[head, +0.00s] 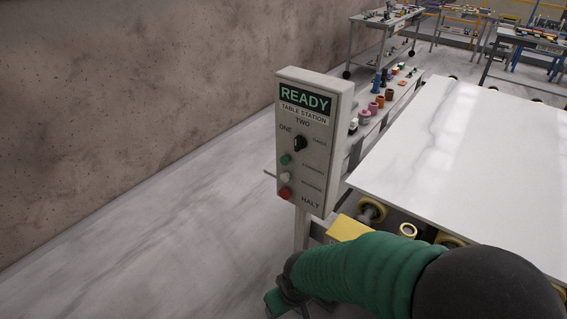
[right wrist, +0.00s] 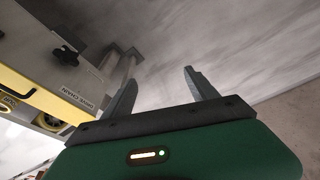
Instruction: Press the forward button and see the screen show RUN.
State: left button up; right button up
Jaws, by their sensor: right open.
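A grey control box (head: 317,110) stands upright on a post at the middle of the head view. Its screen (head: 305,99) shows READY in green. Below are a black selector knob (head: 299,143), a green button (head: 286,160) beside a small label that seems to read FORWARD, a white button (head: 286,177) and a red button (head: 285,193) near HALT. My right arm reaches in at the bottom; its wrist end is below the box, apart from the buttons. My right gripper (right wrist: 159,76) is open and empty in the right wrist view. My left gripper is out of view.
A white stone slab (head: 450,150) lies on a roller table to the right. A shelf with several coloured items (head: 365,117) stands behind the box. A brown wall (head: 120,100) is at left, with clear floor (head: 150,240) before it.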

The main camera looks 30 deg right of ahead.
jog(key=shift+c, duration=0.5)
grip_shut()
dwell(1.1)
